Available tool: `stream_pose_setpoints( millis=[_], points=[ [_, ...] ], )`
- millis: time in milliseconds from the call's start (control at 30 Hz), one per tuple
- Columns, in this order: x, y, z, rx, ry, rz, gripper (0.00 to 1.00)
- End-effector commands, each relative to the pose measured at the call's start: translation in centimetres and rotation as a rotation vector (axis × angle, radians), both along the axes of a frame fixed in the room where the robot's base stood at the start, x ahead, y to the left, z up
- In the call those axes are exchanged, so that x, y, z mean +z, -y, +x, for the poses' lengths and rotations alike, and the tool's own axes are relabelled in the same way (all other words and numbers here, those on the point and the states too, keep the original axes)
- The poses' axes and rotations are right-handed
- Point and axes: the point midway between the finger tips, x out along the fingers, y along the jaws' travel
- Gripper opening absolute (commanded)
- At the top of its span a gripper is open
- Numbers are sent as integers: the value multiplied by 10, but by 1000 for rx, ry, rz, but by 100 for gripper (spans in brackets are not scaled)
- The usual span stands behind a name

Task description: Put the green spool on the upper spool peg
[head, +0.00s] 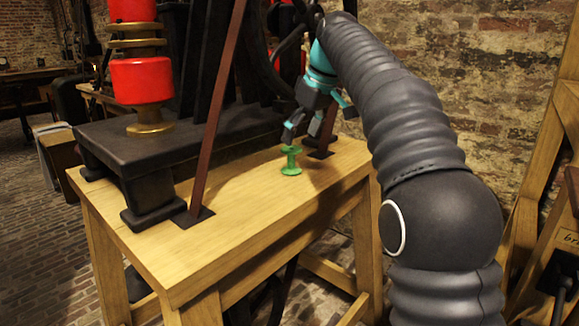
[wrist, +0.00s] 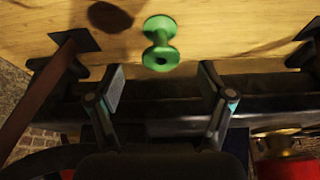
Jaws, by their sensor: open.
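The green spool (head: 291,161) stands upright on the wooden table (head: 240,215), toward its right end. My gripper (head: 305,130) hangs just above and close behind the spool, open and empty. In the wrist view, the spool (wrist: 161,44) lies just beyond the open fingertips (wrist: 161,78), roughly centred between them, and I see no contact. I cannot make out the upper spool peg in either view.
A black machine base (head: 110,150) carrying red cylinders with brass rings (head: 142,80) fills the table's back left. A slanted reddish-brown bar (head: 215,110) rises from the table left of the spool. The table front is clear. A wooden frame (head: 545,150) stands at right.

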Motion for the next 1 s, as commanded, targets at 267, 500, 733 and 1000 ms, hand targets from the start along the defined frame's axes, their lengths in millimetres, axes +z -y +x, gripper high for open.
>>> stream_pose_setpoints(
  millis=[267,500,733,1000],
  points=[
    [-23,-9,6,2,0,0,80],
    [-41,-16,11,4,-1,0,80],
    [-68,-25,19,3,0,-1,80],
    [-70,-26,20,3,2,0,77]
  ],
)
